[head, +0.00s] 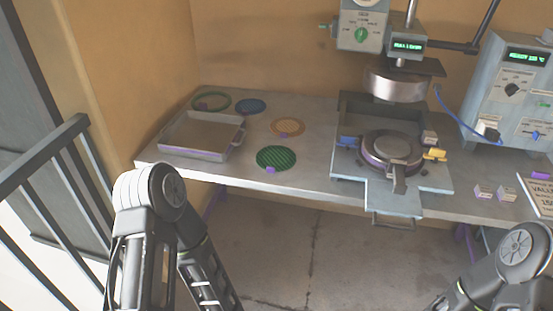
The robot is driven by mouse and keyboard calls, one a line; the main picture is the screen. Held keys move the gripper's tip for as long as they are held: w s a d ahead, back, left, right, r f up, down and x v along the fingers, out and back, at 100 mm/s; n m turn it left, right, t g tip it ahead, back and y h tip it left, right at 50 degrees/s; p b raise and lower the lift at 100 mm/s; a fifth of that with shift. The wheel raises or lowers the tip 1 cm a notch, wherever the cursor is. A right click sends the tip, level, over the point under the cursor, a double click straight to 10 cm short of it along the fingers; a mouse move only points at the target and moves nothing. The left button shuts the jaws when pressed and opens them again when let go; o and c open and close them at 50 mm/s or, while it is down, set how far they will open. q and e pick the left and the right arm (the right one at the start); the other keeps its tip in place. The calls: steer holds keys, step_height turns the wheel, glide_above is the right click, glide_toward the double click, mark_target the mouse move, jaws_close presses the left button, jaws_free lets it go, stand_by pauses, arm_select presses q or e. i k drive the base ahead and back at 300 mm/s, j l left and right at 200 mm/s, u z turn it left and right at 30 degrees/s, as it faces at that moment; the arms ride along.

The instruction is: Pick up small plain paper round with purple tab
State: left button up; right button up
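Several flat rounds lie on the grey bench. A tan-orange patterned round (288,127) with a purple tab lies in the middle. A green striped round (276,157) with a purple tab lies nearer the front edge. A blue round (251,106) lies at the back, with no purple tab that I can see. A green-rimmed round (211,101) with a purple tab lies behind the tray, partly hidden. I cannot pick out a clearly plain paper round. Both my arms show at the bottom, but their grippers are out of frame.
A shallow metal tray (239,134) stands at the bench's left. A press (396,89) with a round lower plate (393,147) stands right of the rounds. A control box (511,92) and small blocks (482,192) are farther right. A railing (45,160) is at left.

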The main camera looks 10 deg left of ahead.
mark_target(285, 127)
steer(key=i+j, duration=0.1)
steer(key=j, duration=0.35)
steer(key=i+j, duration=0.15)
steer(key=j, duration=0.35)
steer(key=i+j, duration=0.1)
steer(key=j, duration=0.35)
steer(key=i+j, duration=0.1)
steer(key=j, duration=0.4)
steer(key=j+z, duration=0.1)
steer(key=z, duration=1.75)
